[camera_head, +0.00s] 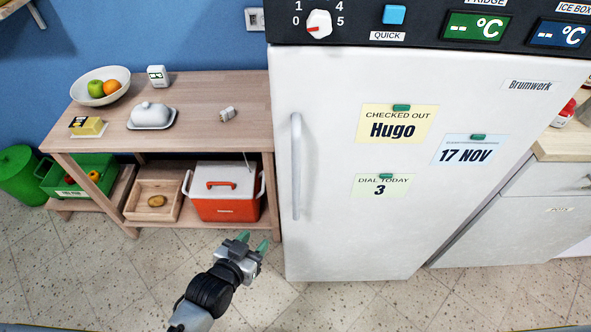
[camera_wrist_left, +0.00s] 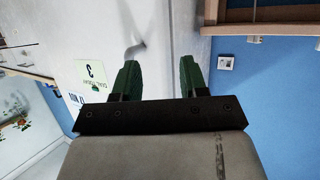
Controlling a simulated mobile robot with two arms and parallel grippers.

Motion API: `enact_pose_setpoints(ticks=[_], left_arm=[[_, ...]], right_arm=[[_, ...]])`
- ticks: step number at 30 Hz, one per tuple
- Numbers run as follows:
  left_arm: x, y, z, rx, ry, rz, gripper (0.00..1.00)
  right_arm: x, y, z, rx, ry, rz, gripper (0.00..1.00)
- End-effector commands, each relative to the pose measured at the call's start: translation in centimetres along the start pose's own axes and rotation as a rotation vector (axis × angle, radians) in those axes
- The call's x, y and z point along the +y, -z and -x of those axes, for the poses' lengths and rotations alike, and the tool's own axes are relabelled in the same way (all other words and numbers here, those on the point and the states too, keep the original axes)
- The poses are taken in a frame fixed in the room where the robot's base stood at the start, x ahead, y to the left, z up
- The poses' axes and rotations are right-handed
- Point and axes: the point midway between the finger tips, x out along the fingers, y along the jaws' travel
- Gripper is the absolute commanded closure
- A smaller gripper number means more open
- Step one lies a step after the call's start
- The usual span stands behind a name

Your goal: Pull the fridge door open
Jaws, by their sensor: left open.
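The white fridge door (camera_head: 345,210) is shut, with notes on its front. Its vertical light handle (camera_head: 296,165) runs along the left edge of the door. My left gripper (camera_head: 254,242) is open and empty, low in front of the fridge's left side, below and left of the handle and apart from it. In the left wrist view, the two green fingertips (camera_wrist_left: 157,78) are spread apart, with the fridge door (camera_wrist_left: 165,60) beyond them. The handle (camera_wrist_left: 137,48) shows in part between the fingers there. My right gripper is not in view.
A wooden table (camera_head: 210,90) stands left of the fridge, with a fruit bowl (camera_head: 101,87) and butter dish (camera_head: 152,115) on top. A red cooler (camera_head: 224,208) sits on its lower shelf. A counter (camera_head: 565,145) stands right. The floor in front is clear.

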Motion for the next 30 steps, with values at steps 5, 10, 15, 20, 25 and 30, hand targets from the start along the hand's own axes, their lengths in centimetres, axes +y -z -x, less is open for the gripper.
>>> enact_pose_setpoints(ticks=[5, 10, 15, 20, 25, 30], left_arm=[[2.8, 11.2, 3.4, 0.245, -0.082, -0.023, 0.57], [4.2, 16.2, 6.1, 0.361, -0.125, -0.030, 0.57], [4.6, 17.6, 6.0, 0.387, -0.133, -0.030, 0.57], [4.9, 18.7, 3.6, 0.387, -0.133, -0.029, 0.57], [5.3, 19.8, 0.5, 0.386, -0.133, -0.029, 0.57], [5.7, 20.7, -1.9, 0.385, -0.132, -0.029, 0.57]], right_arm=[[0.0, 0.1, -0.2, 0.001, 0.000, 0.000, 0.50], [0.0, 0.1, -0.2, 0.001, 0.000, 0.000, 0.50], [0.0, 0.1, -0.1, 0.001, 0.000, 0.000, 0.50], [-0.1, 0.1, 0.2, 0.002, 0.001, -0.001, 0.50], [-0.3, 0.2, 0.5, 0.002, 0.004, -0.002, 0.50], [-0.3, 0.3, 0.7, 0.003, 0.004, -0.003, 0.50]])
